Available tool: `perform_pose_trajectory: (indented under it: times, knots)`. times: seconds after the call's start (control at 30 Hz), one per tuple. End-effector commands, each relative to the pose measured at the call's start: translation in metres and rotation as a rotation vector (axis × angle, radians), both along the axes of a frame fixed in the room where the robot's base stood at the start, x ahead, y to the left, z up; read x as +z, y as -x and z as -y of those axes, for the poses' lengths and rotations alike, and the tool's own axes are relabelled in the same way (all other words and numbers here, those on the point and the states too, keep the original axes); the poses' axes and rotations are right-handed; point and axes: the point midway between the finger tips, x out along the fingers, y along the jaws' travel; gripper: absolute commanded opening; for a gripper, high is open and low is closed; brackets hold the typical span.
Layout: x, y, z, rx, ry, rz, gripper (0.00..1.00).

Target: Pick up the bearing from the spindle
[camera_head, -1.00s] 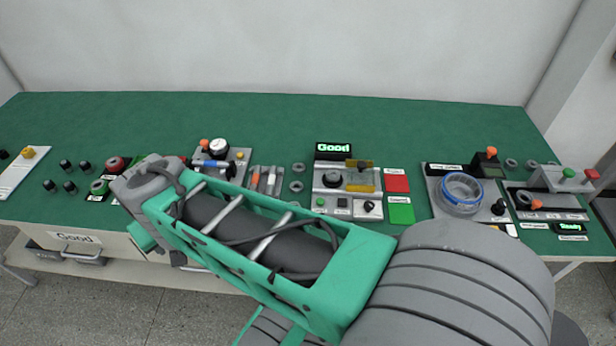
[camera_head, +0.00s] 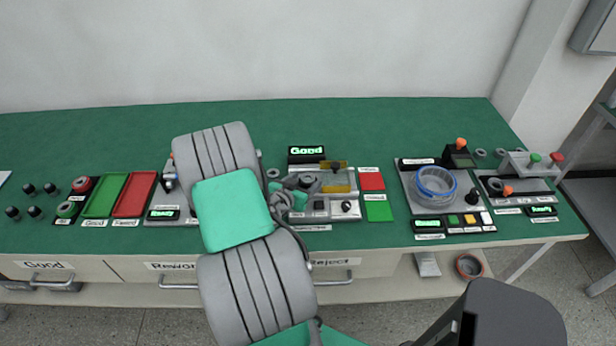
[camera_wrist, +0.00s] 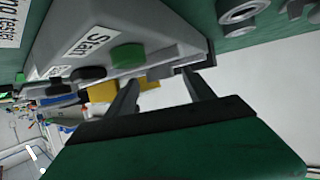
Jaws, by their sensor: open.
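The bearing tester (camera_head: 345,205), a grey station, stands mid-bench under a lit "Good" sign (camera_head: 306,150). A dark round part (camera_head: 307,180) sits at its spindle area; I cannot tell the bearing from the spindle there. My gripper (camera_head: 298,192) is at the left side of the tester, partly covered by my arm. The spindle is not clear in that view.
A yellow part (camera_head: 337,189) lies across the tester. Red (camera_head: 372,181) and green (camera_head: 379,211) pads lie to its right. A loose ring (camera_head: 272,173) lies left of it, and a ring station (camera_head: 436,186) stands farther right. The bench's back strip is clear.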

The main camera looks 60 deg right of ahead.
Motion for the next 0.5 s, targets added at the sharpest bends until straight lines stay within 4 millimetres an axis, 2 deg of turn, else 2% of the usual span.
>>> perform_pose_trajectory:
  times: [0.23, 0.5]
  knots:
    - [-0.0021, -0.0006, 0.0033, 0.002, -0.001, 0.0, 0.62]
    - [-0.0018, -0.0007, 0.0032, 0.002, -0.001, 0.0, 0.4]
